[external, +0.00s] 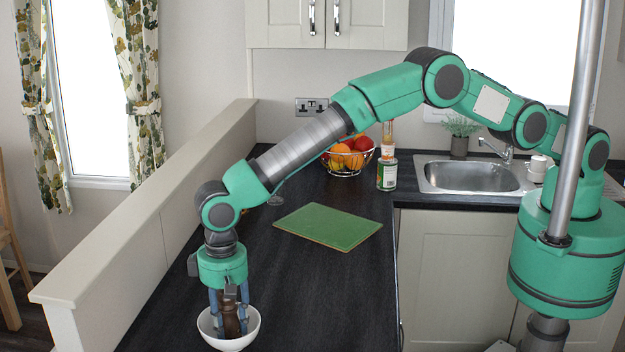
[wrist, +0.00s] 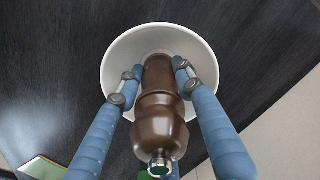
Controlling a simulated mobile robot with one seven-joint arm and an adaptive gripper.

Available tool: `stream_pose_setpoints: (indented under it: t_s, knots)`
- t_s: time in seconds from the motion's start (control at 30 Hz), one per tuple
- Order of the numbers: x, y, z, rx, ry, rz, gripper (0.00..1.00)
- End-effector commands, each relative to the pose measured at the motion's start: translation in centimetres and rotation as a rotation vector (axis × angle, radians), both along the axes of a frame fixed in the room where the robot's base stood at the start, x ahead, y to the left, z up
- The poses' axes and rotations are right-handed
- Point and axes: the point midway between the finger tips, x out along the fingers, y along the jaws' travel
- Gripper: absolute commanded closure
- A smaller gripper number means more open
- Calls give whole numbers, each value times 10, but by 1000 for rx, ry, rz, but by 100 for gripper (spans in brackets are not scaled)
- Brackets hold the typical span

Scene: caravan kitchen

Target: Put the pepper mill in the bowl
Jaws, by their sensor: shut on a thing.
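The brown pepper mill (external: 231,318) is upright between the fingers of my gripper (external: 229,311). In the wrist view the pepper mill (wrist: 159,125) shows its metal top knob towards the camera, and its far end is inside the white bowl (wrist: 120,62). The fingers of my gripper (wrist: 154,80) are shut on it. In the external view the white bowl (external: 243,338) stands on the dark counter at the near left end, right under my gripper. I cannot tell whether the mill touches the bowl's bottom.
A green cutting board (external: 330,226) lies on the counter (external: 300,290) behind the bowl. A wire fruit basket (external: 347,163), a can (external: 387,174) and a sink (external: 470,176) are further back. A low white wall (external: 150,205) runs along the counter's left side.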

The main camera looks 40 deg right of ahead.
Motion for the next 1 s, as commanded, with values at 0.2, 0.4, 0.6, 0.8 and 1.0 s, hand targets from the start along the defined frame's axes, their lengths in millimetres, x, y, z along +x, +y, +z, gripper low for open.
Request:
stream_pose_setpoints:
  t_s: [0.2, 0.4, 0.6, 0.8, 1.0]
  knots:
    - [0, 0, -3, 0, 0, 0, 61]
    - [0, 0, -2, 0, 0, 0, 46]
    - [0, 0, -2, 0, 0, 0, 46]
    - [0, 0, 6, 1, -1, 0, 46]
    - [0, 1, 28, 3, -1, 0, 46]
